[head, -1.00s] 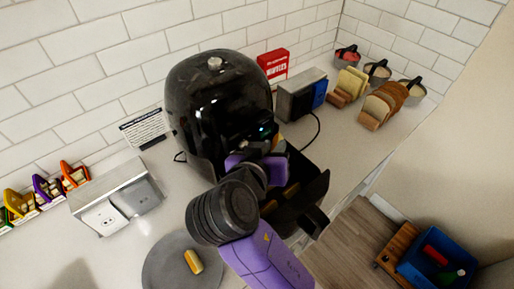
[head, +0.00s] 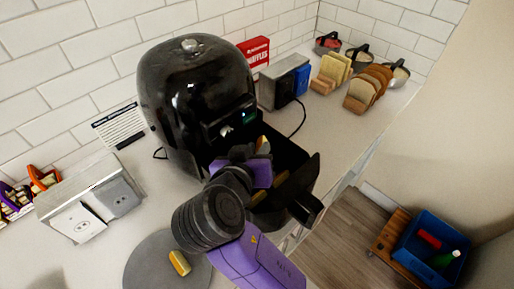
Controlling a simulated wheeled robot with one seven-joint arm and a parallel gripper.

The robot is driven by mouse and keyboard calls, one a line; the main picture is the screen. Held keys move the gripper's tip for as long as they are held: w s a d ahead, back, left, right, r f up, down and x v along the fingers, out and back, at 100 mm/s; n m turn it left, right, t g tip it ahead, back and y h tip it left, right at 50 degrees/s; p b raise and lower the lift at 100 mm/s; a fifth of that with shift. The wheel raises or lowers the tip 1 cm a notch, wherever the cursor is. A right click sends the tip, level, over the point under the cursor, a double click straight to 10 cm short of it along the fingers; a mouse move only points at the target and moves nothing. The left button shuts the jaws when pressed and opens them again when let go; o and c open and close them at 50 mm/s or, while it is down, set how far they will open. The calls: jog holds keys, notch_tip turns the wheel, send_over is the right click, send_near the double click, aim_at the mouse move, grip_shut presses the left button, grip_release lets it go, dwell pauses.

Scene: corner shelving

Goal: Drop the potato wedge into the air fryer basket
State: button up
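The black air fryer (head: 190,100) stands on the counter with its basket (head: 305,190) pulled out. Yellow wedge pieces (head: 282,178) show inside the basket. One potato wedge (head: 179,262) lies on the round grey plate (head: 140,272). My gripper (head: 258,155) is over the fryer side of the basket, close to the fryer front. A small yellowish piece (head: 263,144) shows at its fingertips. The fingers are partly hidden by my purple wrist, so I cannot tell whether they grip this piece or it lies behind them.
A metal outlet box (head: 95,200) stands left of the fryer. A second box (head: 284,82), a red waffles box (head: 254,52) and bread slices (head: 368,88) stand to the right. A blue crate (head: 432,245) is low at the right. The counter between plate and fryer is mostly clear.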

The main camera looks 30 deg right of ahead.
jog(key=o, duration=0.4)
jog(key=shift+b+v, duration=0.45)
jog(key=shift+v, duration=3.45)
